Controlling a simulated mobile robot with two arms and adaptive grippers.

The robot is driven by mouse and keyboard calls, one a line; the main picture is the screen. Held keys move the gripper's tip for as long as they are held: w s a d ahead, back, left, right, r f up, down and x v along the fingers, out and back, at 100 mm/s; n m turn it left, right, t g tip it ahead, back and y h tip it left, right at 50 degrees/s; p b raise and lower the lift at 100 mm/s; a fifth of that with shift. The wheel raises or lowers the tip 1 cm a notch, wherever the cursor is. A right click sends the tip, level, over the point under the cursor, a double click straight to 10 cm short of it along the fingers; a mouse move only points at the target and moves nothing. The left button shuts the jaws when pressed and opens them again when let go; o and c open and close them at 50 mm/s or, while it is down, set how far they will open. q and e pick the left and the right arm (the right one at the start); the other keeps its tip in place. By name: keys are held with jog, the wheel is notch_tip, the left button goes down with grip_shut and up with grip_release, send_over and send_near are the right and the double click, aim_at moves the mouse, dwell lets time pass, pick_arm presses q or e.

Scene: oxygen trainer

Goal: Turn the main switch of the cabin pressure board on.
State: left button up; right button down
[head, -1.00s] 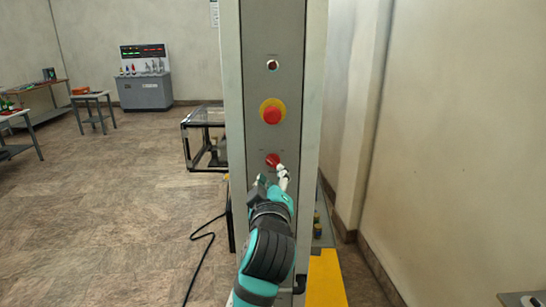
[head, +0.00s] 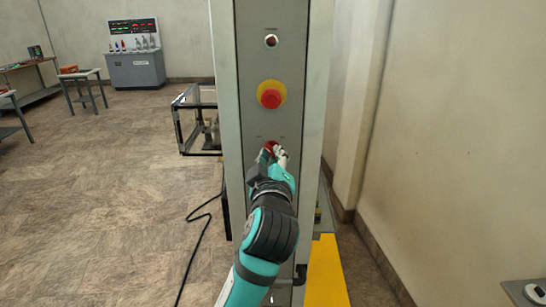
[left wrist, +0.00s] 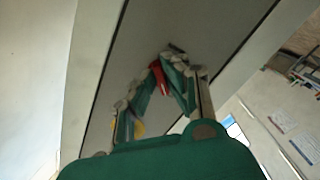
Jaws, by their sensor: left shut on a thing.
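The narrow grey board (head: 272,205) stands upright in front of me. Its red rotary switch (head: 270,146) sits low on the face, below a red emergency button on a yellow ring. My left gripper (head: 276,154) is at this switch and shut on it, covering much of the knob. In the left wrist view the red switch (left wrist: 158,76) shows between the fingertips of the left gripper (left wrist: 166,72). The knob's exact angle is hidden by the fingers. My right gripper is not in view.
The emergency button (head: 270,97) and a small dark-red lamp (head: 271,41) are above the switch. A handle (head: 300,276) juts from the board's lower right. A black-framed case (head: 196,120) stands behind on the left; a wall is on the right.

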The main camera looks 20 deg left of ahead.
pick_arm(q)
grip_shut()
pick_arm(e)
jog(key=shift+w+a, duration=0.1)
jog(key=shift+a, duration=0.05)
pick_arm(q)
jog(key=shift+m, duration=0.7)
jog(key=m, duration=0.3)
jog(key=shift+m, duration=0.3)
jog(key=shift+s+a+m, duration=0.1)
jog(key=shift+a+m, duration=0.1)
jog(key=shift+m, duration=3)
jog(key=shift+a+m, duration=0.15)
jog(key=shift+m, duration=3.05)
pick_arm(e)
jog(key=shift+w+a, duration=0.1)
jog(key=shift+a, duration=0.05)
